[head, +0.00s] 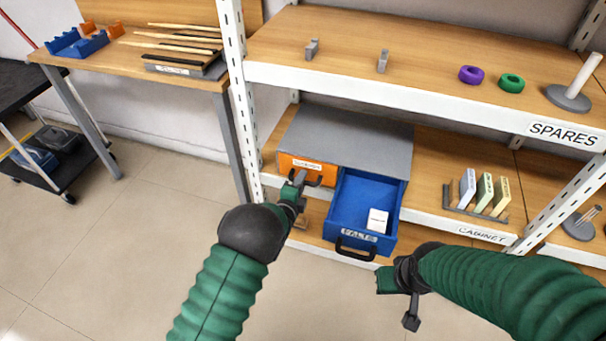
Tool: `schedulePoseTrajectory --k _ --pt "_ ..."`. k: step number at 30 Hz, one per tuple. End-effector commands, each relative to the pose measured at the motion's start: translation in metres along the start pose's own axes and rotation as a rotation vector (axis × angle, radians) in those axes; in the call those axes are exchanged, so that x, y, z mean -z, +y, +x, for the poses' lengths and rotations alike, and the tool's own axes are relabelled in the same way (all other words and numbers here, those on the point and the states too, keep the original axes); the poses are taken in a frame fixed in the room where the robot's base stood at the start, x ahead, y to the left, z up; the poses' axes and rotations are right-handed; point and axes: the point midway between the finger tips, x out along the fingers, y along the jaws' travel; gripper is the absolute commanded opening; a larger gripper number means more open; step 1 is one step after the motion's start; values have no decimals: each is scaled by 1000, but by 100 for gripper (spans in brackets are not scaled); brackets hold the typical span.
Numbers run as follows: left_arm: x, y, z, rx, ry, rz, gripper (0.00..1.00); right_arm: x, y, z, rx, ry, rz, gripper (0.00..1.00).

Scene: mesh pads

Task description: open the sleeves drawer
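A grey cabinet (345,137) sits on the middle shelf with two drawers side by side. The left drawer (288,166) has an orange front, a white label too small to read surely, and a dark handle (314,181); it looks shut. The right blue drawer (348,205) is pulled out, with a white box (377,220) inside. My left gripper (299,179) is at the orange drawer's handle, partly covering it; whether its fingers are shut on it is unclear. My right gripper (410,318) hangs in front of the shelf, right of the blue drawer, apart from it; its finger gap is unclear.
The upper shelf (420,62) holds purple (471,75) and green (512,83) rings and a grey-based peg (570,95). A rack of upright blocks (483,192) stands right of the cabinet. A shelf post (240,100) rises left of it. Floor in front is clear.

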Motion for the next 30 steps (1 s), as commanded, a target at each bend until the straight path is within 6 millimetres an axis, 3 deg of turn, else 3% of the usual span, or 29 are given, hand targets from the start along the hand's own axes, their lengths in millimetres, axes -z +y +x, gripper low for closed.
schedulePoseTrajectory --k 3,9,30 --pt "0 0 1 -1 0 1 23 0 0 0 0 0 0 23" --pt "1 1 2 -2 0 1 0 0 0 0 0 0 0 23" --pt "3 3 1 -7 5 1 0 0 0 0 0 0 0 23"
